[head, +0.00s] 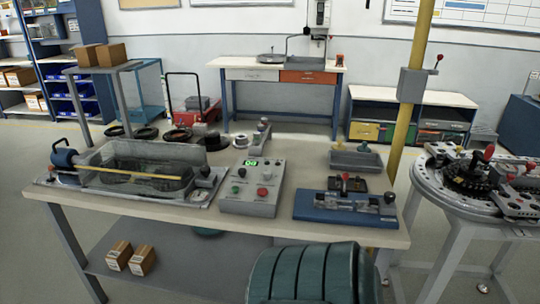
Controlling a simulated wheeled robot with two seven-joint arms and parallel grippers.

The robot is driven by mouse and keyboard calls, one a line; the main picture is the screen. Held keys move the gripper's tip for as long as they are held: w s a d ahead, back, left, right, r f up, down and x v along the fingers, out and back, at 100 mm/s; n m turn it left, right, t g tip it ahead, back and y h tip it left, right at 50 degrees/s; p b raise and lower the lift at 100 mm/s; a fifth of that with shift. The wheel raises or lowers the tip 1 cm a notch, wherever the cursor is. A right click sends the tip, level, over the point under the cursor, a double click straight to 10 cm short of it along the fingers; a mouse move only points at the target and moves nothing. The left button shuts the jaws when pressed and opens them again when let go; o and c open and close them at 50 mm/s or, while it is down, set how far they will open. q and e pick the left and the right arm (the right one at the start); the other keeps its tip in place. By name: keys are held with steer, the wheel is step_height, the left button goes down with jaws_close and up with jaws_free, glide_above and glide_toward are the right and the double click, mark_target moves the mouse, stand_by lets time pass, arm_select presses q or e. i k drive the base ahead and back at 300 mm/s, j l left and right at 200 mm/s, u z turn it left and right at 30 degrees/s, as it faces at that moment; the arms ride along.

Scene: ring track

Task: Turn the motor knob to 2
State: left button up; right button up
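A grey control box (249,208) stands on the workbench, near the middle of its top. It has a small lit green display (250,162), too small to read. Two dark knobs sit below the display, a left one (241,172) and a right one (266,176). Lower down are a green button (236,188) and a red button (263,191). I cannot tell which control is the motor knob, and no pointer or number is readable. Neither of my grippers is in view.
On the workbench (110,200), a clear-walled trough machine (140,155) stands left of the box and a blue fixture (335,208) right of it. A green ribbed object (310,275) is at the front. A yellow post (408,110) and round table (425,185) stand right.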

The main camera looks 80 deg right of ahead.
mark_target(268, 174)
steer(key=z, duration=2.3)
